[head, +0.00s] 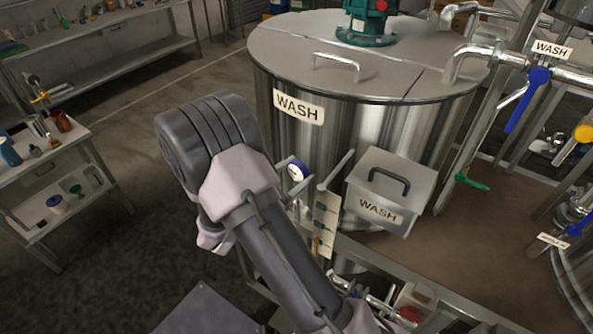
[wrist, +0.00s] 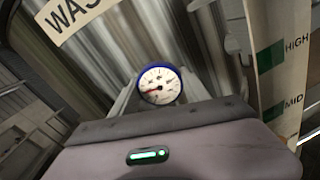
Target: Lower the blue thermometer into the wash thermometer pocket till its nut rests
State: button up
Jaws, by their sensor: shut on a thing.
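The blue thermometer (head: 297,171) has a white round dial with a blue rim and shows just right of my arm in the head view, in front of the wash tank. In the wrist view its dial (wrist: 160,86) faces the camera just beyond my gripper body. My gripper (wrist: 158,101) is shut on the thermometer, with grey fingers partly seen on both sides of the dial. The thermometer's stem and nut are hidden behind the dial and gripper. I cannot make out the wash thermometer pocket or whether the stem is in it.
The steel wash tank (head: 365,75) stands behind. A level board (head: 328,222) with green marks stands close right of the thermometer; it also shows in the wrist view (wrist: 280,60). A lidded WASH box (head: 390,190) is further right. A side table (head: 80,140) stands left, past open floor.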

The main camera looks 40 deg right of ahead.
notch_tip(320, 180, down, 6)
jog(key=b, duration=0.4)
jog(key=shift+f+b, duration=0.25)
jog(key=shift+b, duration=0.05)
jog(key=o, duration=1.5)
jog(key=shift+a, duration=0.1)
jog(key=s+a, duration=0.1)
jog(key=a, duration=0.4)
jog(key=s+a, duration=0.1)
jog(key=a, duration=0.5)
jog(key=s+a, duration=0.1)
jog(key=a, duration=0.5)
jog(key=shift+s, duration=0.15)
